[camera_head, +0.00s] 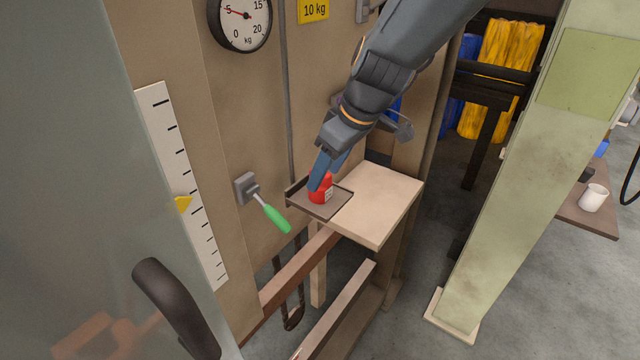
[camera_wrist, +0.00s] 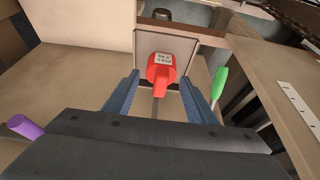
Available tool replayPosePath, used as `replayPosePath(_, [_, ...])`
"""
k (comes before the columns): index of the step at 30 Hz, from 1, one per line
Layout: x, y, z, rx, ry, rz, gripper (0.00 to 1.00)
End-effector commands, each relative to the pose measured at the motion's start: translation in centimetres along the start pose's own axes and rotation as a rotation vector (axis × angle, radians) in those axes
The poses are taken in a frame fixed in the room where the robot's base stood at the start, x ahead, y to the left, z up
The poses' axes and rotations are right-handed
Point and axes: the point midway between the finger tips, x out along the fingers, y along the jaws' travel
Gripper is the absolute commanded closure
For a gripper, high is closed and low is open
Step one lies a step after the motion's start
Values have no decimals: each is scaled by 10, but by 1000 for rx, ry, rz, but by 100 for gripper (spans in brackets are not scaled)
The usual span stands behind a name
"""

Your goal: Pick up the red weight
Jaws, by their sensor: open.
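The red weight (camera_head: 321,188) stands on a small dark-rimmed tray (camera_head: 334,207) beside a pale wooden shelf. In the wrist view the red weight (camera_wrist: 162,72) shows a white label and a narrower neck toward me, with the tray (camera_wrist: 190,43) behind it. My gripper (camera_head: 322,175) is at the weight, coming down from the upper right. In the wrist view its blue fingers (camera_wrist: 160,88) are apart, one on each side of the weight's neck. I cannot tell whether either finger touches it.
A green-handled lever (camera_head: 275,216) sticks out from the panel left of the tray, and it also shows in the wrist view (camera_wrist: 219,85). The pale shelf (camera_head: 385,200) is bare. A green post (camera_head: 510,180) stands to the right. A dial (camera_head: 240,18) hangs above.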

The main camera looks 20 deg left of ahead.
Motion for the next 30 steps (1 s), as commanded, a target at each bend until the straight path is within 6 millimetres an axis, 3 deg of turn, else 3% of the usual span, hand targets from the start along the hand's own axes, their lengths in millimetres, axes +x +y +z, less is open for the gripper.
replayPosePath(9, [36,-2,0,0,-2,-1,49])
replayPosePath(18, [40,-2,-1,0,-1,1,49])
replayPosePath(19, [40,-2,0,0,-1,1,50])
replayPosePath(26, [40,-2,0,0,-1,1,88])
replayPosePath(30, [40,-2,-1,0,0,1,88])
